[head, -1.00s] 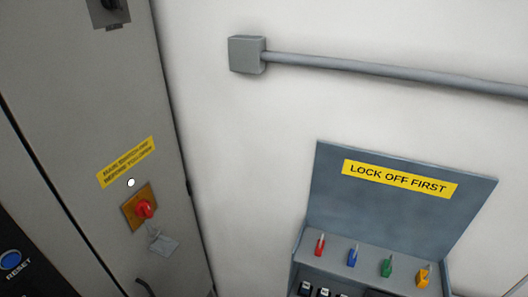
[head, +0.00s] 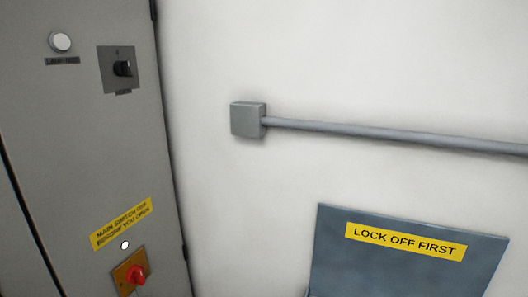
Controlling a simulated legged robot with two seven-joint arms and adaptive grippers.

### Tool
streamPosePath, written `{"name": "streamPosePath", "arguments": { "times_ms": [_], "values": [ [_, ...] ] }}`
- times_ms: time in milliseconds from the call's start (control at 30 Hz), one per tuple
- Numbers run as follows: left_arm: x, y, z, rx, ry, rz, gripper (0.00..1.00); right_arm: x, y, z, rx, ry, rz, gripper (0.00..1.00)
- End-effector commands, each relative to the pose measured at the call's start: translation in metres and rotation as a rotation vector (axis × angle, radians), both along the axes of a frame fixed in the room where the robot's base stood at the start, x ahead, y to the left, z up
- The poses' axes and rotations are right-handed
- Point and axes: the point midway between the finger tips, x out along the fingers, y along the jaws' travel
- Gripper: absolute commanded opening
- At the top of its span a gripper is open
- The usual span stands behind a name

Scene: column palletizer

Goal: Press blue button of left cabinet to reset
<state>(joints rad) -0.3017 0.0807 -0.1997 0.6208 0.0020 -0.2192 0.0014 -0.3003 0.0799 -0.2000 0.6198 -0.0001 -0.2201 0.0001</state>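The grey cabinet (head: 95,165) stands at the left of the head view, its door facing me at an angle. The blue reset button is outside the head view now. On the cabinet are a white round button (head: 60,42) with a dark label under it, a black rotary switch (head: 122,68) on a grey plate, and a red switch (head: 137,274) on an orange-yellow plate. A yellow warning label (head: 122,224) sits above the red switch. Neither of my grippers is in view.
A grey-blue lockout box lid (head: 375,265) marked "LOCK OFF FIRST" stands at the lower right. A grey junction box (head: 248,119) and conduit (head: 400,136) run along the white wall (head: 350,50). A small white dot (head: 125,245) shows above the red switch.

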Motion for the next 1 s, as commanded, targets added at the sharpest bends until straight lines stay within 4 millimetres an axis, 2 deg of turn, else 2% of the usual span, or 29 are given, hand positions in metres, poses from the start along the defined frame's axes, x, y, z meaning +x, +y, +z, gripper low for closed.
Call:
{"name": "streamPosePath", "arguments": {
  "times_ms": [33, 333, 1000],
  "values": [
    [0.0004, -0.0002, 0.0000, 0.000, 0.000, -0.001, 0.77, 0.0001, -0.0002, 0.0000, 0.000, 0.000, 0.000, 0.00],
    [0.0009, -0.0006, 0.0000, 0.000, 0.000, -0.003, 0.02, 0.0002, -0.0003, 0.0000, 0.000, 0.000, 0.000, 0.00],
    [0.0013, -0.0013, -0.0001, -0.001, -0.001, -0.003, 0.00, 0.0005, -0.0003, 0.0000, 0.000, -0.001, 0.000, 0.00]
  ]
}}
